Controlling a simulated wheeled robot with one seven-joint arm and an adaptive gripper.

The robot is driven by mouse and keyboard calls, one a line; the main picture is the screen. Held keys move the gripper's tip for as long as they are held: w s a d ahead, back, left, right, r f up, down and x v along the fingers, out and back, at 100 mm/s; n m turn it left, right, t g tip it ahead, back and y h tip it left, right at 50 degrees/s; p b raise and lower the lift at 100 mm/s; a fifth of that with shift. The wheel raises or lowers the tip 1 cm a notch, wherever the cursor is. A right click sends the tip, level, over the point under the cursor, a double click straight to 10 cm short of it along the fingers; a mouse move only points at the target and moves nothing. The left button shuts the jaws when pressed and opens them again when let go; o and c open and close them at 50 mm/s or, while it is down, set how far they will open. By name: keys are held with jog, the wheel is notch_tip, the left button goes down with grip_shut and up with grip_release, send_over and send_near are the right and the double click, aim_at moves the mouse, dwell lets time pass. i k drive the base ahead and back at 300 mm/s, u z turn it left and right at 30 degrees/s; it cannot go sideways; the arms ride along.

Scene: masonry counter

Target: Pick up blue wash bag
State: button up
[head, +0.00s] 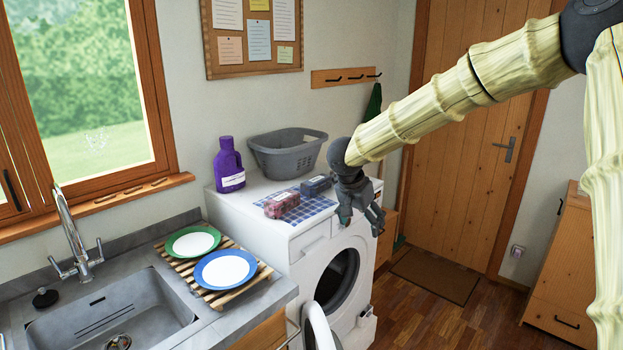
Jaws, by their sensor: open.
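The blue wash bag (317,186) is a small dark blue, box-like bag. It lies on a blue checked cloth (306,207) on top of the white washing machine (306,246). My gripper (361,222) is open and empty, with its fingers pointing down. It hangs to the right of the bag, in front of the machine's top right edge, and looks apart from the bag.
A reddish bag (281,204) lies close beside the blue one. A grey laundry basket (285,153) and a purple bottle (228,165) stand behind. A green plate (193,243) and a blue plate (226,270) rest on a wooden rack. The machine's door hangs open.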

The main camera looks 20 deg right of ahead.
aim_at(310, 188)
jog(key=i, duration=1.45)
